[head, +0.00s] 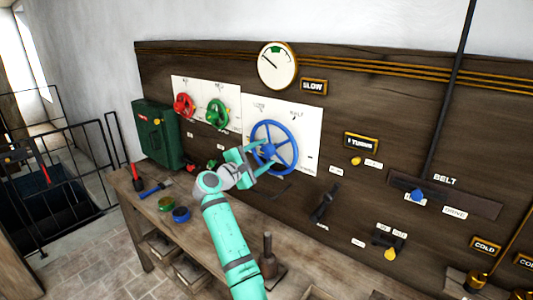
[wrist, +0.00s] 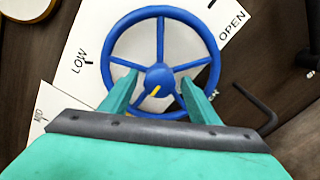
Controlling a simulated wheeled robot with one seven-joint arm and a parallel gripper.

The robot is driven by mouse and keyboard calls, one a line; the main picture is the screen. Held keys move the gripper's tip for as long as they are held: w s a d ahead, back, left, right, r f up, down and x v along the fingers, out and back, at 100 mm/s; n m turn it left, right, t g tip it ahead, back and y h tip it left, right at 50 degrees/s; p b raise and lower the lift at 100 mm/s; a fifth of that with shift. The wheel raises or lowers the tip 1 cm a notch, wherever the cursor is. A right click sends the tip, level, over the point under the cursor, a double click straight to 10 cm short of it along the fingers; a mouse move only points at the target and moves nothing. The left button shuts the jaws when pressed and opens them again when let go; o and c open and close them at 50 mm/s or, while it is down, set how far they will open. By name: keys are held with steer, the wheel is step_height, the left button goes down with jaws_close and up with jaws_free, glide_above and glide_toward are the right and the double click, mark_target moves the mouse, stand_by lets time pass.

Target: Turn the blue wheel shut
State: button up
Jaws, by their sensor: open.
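The blue wheel (head: 274,147) is a spoked handwheel on a white panel, mounted on the dark wooden wall. In the wrist view the blue wheel (wrist: 160,20) fills the upper middle, with a yellow mark near its hub. Words LOW and OPEN show on the panel on either side of it. My gripper (head: 250,160) is at the wheel's lower left in the head view. In the wrist view the fingers of my gripper (wrist: 160,92) are apart on either side of the hub, over the lower spokes. I cannot tell whether they touch the wheel.
A red wheel (head: 183,105) and a green wheel (head: 217,114) sit on a panel to the left. A round gauge (head: 277,66) hangs above. A wooden bench (head: 205,228) below carries tools and small pots. A green box (head: 158,134) is at the wall's left end.

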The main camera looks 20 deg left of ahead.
steer(key=v, duration=0.9)
steer(key=shift+d, duration=0.15)
